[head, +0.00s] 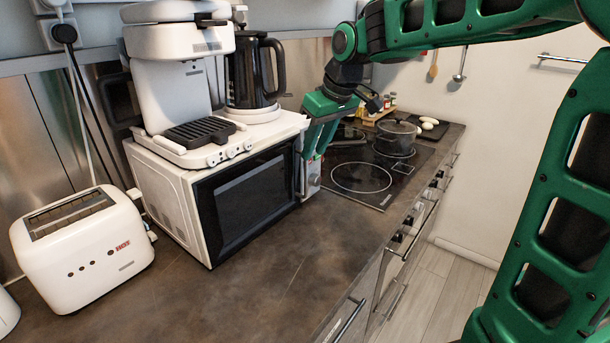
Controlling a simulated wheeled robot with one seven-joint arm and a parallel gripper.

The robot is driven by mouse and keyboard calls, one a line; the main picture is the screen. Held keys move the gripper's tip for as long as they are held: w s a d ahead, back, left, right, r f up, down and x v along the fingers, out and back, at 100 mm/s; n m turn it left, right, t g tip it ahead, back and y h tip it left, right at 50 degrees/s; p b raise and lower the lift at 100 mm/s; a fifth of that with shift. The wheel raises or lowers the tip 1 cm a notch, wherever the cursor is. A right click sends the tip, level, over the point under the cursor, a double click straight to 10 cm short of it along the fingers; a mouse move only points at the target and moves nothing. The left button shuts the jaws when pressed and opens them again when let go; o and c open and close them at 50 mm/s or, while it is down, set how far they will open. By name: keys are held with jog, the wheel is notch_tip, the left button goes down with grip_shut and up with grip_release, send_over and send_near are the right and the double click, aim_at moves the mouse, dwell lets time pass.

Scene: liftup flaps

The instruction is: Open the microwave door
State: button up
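The white microwave (172,205) stands on the dark countertop, left of centre. Its black-framed glass door (252,203) faces right and toward the front and looks shut. My green gripper (311,157) points down at the far right end of the microwave's front, by its control panel (312,180). The fingers overlap the door's far edge in the picture. I cannot tell whether they touch it, or how far apart they are. The door's handle is not clearly visible.
A white toaster (85,255) stands at left. A hob (360,178) with a pot (395,137) lies beyond. The counter (270,275) before the door is clear.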

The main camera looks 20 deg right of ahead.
send_over(306, 194)
jog(key=f, duration=0.9)
jog(key=shift+w+f, duration=0.1)
jog(key=shift+w, duration=0.3)
grip_shut()
jog(key=shift+d, duration=0.1)
jog(key=shift+d, duration=0.1)
dwell(0.6)
